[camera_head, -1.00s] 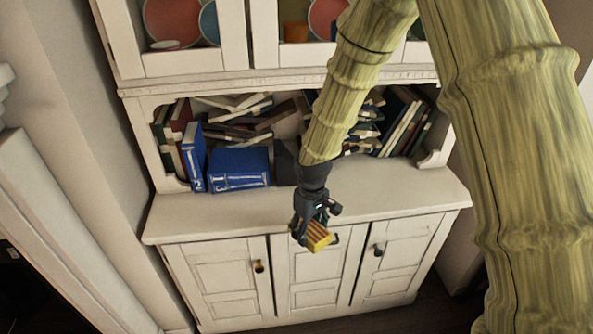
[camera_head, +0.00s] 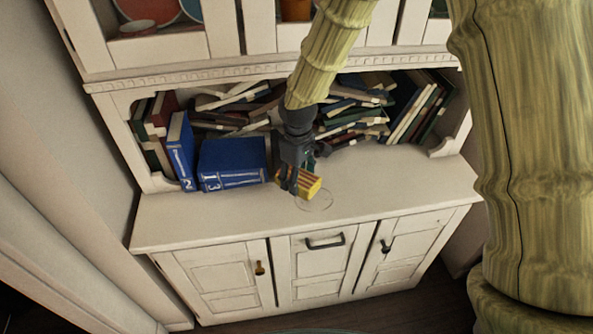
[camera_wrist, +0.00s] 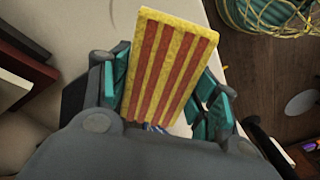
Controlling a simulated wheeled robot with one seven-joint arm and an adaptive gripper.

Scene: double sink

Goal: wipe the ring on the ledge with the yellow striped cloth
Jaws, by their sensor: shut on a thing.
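The yellow striped cloth (camera_head: 307,184), a folded block with red-orange stripes, is held between the fingers of my gripper (camera_head: 298,182). It also fills the middle of the wrist view (camera_wrist: 167,68), between the teal finger pads of my gripper (camera_wrist: 165,97). The ring (camera_head: 315,207) is a faint round mark on the white ledge (camera_head: 390,187) of the hutch. The cloth is at the ring's upper left edge in the head view and hides part of it. I cannot tell whether the cloth touches the ledge.
Blue books (camera_head: 232,162) stand on the ledge left of my gripper. More books (camera_head: 350,110) lie in a heap at the back, and others lean at the right (camera_head: 425,108). The ledge is clear to the right and along its front. Cabinet doors (camera_head: 215,277) are below.

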